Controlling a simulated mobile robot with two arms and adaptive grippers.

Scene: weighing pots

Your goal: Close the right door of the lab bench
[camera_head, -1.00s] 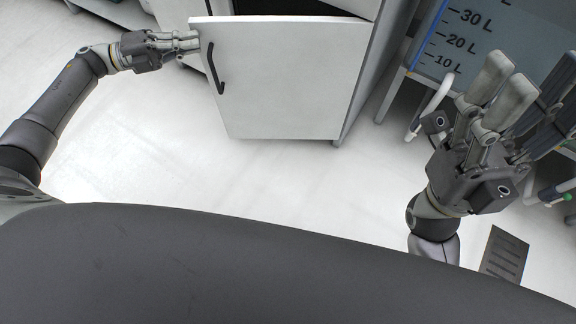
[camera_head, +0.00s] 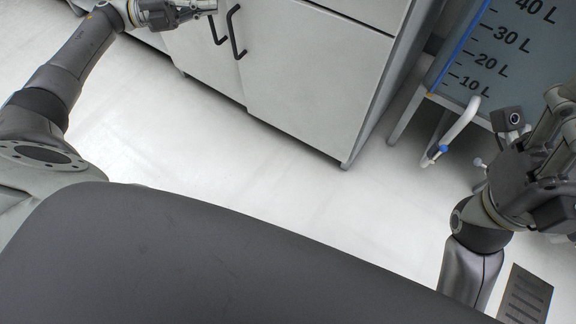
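The right door (camera_head: 312,82) of the lab bench is the grey-white panel at the top middle, with a black handle (camera_head: 236,32) near its left edge. It looks flush with the bench front, with no dark opening showing. The left door (camera_head: 190,50) is beside it, with its own black handle (camera_head: 216,24). My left gripper (camera_head: 212,7) is at the top edge, in front of the left door near the two handles; whether its fingers are open or shut is unclear. My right gripper (camera_head: 566,110) is at the right edge, away from the doors, its fingers partly cut off.
A blue-grey tank (camera_head: 490,60) with litre marks stands right of the bench on a metal frame. A white curved pipe (camera_head: 456,130) sticks out below it. A dark floor grate (camera_head: 522,296) is at the bottom right. The pale floor before the bench is clear.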

